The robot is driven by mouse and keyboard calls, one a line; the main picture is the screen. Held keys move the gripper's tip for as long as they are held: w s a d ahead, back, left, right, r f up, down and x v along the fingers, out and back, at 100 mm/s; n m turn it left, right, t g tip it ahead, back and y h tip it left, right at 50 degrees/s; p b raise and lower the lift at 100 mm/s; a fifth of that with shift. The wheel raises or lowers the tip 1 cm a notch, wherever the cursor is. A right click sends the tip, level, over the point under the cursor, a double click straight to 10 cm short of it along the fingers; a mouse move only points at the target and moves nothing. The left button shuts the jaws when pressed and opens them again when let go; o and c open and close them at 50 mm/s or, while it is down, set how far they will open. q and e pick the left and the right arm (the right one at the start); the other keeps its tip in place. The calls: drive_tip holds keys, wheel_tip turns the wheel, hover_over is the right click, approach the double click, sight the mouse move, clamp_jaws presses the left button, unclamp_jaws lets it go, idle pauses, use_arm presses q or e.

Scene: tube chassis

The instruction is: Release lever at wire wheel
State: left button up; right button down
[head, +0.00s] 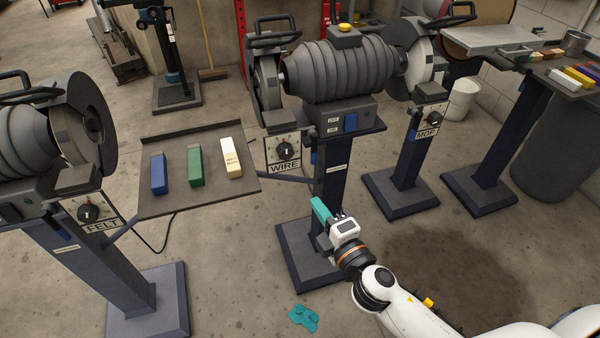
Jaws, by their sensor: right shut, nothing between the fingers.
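The wire wheel (267,82) sits under its dark guard at the left end of the central grey motor (345,70). A black handle (275,38) stands out at the top of that guard. Below the wheel is a plate marked WIRE (284,167), with a round black dial (285,150) on it. My right gripper (319,208), with teal fingers, is shut and empty. In the picture it is in front of the pedestal, below and right of the WIRE plate, apart from the dial and handle. My left gripper is out of view.
A tray (150,205) with blue, green and cream bars stands left of the wire wheel. The felt wheel (90,115) is further left, the mop wheel (420,65) to the right. A teal cloth-like piece (303,318) lies on the floor.

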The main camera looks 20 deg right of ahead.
sight(314, 149)
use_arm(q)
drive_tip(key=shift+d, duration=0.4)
use_arm(e)
drive_tip(key=shift+d+r, duration=0.1)
